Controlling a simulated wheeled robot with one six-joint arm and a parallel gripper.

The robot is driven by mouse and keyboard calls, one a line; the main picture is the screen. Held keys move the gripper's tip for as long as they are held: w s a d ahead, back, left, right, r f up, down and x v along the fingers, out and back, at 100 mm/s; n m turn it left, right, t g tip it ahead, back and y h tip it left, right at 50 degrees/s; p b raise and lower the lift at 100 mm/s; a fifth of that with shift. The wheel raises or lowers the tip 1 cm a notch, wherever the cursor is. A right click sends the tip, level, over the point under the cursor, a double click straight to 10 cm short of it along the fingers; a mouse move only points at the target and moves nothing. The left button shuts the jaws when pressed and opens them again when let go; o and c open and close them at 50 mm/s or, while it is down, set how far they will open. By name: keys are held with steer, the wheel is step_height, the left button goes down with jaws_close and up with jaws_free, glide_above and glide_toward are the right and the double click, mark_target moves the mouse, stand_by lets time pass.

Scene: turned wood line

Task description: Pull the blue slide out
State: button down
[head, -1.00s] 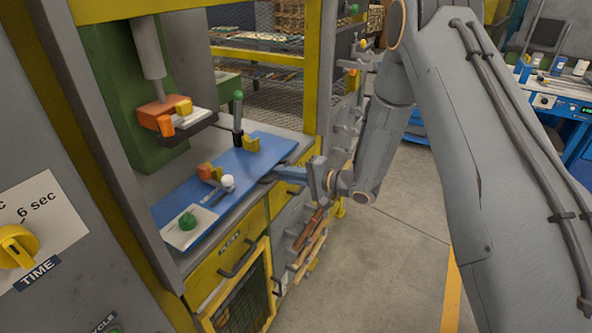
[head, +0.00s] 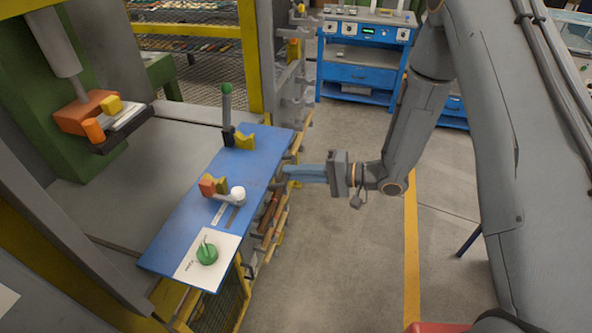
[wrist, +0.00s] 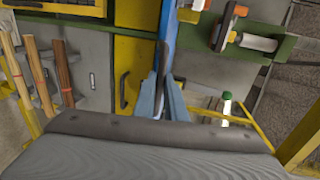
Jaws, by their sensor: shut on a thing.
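The blue slide (head: 185,218) is a flat blue plate lying level in the machine's bay. Its front part sticks out past the bay's front edge. My gripper (head: 283,174) reaches in from the right and is shut at the slide's front edge. In the wrist view the slide shows edge-on as a blue strip (wrist: 170,28), and my gripper's fingers (wrist: 164,90) close around a narrow grey grip at it. The exact contact is partly hidden by the fingers.
The slide carries a green-tipped lever (head: 227,115), a white-knobbed clamp (head: 238,194) and a green knob (head: 207,254). A press head (head: 88,112) hangs above the bay. Wooden-handled tools (wrist: 37,75) hang below. The floor (head: 350,265) on the right is clear.

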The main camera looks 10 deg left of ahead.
steer(key=shift+s+d+f, duration=0.1)
steer(key=shift+d, duration=0.05)
steer(key=c, duration=2.1)
jaws_free()
steer(key=shift+d, duration=0.1)
steer(key=b+v, duration=0.2)
steer(key=v, duration=0.5)
steer(key=shift+d, duration=0.35)
